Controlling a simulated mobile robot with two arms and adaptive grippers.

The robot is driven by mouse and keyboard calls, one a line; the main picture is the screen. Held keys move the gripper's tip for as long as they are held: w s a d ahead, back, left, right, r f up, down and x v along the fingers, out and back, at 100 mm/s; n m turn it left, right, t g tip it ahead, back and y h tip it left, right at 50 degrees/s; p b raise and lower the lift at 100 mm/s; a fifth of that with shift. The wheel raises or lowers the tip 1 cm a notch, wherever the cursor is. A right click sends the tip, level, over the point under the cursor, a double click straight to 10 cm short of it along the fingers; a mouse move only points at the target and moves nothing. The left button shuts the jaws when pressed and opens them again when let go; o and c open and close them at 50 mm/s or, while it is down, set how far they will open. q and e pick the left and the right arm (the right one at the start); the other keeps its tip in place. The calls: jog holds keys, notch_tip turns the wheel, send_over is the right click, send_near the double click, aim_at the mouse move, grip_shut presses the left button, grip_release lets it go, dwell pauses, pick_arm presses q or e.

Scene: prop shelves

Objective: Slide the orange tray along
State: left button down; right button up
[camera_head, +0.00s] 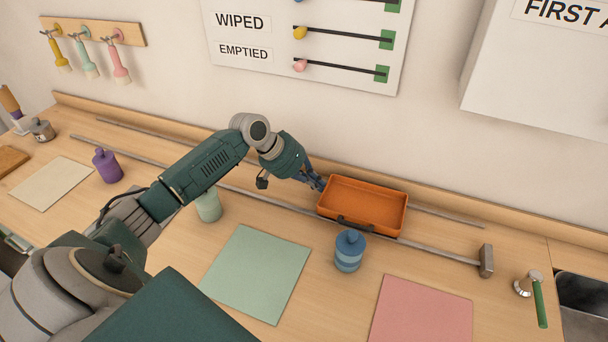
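The orange tray (334,208) is a shallow, empty rectangular box with a dark handle on its front side. It sits across two thin metal rails on the wooden counter, right of centre. My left gripper (319,183) is at the tray's left end, its fingertips down beside the left wall. They look close to or touching the wall; I cannot tell which. The fingers are small and partly overlapped by the wrist, so their opening is unclear. My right gripper is not in view.
A pale green bottle (208,206) stands beside my arm. Green (257,273) and pink (421,310) mats lie in front.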

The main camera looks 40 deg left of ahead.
aim_at(395, 210)
pick_arm(q)
jog(key=w+d+p, duration=0.1)
jog(key=d+p, duration=0.1)
jog(key=d, duration=0.4)
jog(key=w+d+p, duration=0.2)
jog(key=d, duration=0.5)
jog(key=w+d+p, duration=0.1)
jog(key=d+p, duration=0.1)
jog(key=d, duration=0.4)
jog(key=shift+w+d+r+p, duration=0.1)
jog(key=shift+w+d+p, duration=0.1)
jog(key=shift+w+p, duration=0.1)
